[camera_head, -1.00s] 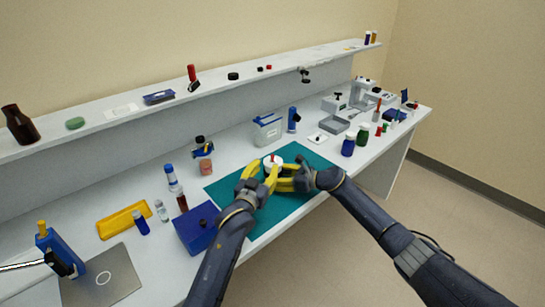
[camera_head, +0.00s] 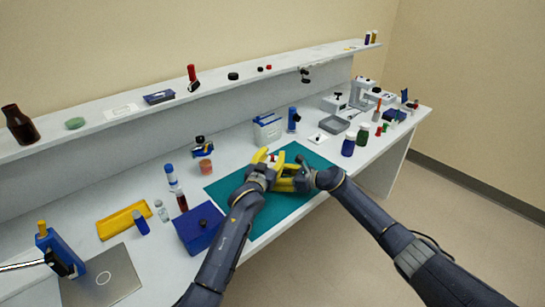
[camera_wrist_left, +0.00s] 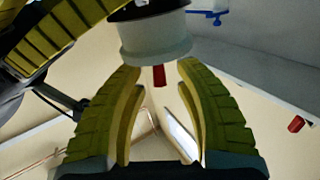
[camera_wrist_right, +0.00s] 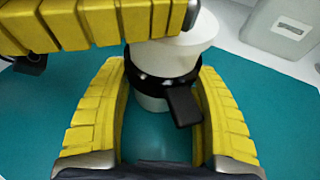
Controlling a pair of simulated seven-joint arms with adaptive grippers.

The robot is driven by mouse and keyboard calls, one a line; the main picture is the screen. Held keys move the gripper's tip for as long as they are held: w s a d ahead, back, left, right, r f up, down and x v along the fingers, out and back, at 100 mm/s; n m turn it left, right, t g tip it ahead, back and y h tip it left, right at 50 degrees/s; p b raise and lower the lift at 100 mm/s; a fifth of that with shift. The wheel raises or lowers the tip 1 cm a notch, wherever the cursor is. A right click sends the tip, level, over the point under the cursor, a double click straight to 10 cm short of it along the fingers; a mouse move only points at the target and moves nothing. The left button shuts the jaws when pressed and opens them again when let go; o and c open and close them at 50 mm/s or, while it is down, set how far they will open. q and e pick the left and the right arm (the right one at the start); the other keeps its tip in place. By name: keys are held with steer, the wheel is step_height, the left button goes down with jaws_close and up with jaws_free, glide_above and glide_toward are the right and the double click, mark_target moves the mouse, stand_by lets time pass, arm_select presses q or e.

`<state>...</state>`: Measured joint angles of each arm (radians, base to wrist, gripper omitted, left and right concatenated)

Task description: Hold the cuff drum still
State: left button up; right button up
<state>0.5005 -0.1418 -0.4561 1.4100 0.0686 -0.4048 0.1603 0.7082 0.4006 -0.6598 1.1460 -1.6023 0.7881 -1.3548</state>
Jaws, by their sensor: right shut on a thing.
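The cuff drum is a white cylinder with a black band and a black tab, upright in the right wrist view (camera_wrist_right: 165,75). My right gripper (camera_wrist_right: 160,95) is shut on it, a finger on each side at the band. In the left wrist view the drum's white end (camera_wrist_left: 155,38) lies just beyond my left fingertips, with a small red piece (camera_wrist_left: 159,75) on it. My left gripper (camera_wrist_left: 155,80) is open, its fingers apart on either side of the red piece. In the head view both grippers, left (camera_head: 270,160) and right (camera_head: 286,180), hide most of the drum.
The drum stands over a teal mat (camera_head: 310,160) on the white bench. A dark blue box (camera_head: 198,228) is left of the mat. A white-blue container (camera_head: 267,130) stands behind it. Blue and green jars (camera_head: 348,145) stand to the right.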

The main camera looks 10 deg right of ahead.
arm_select(q)
jaws_close()
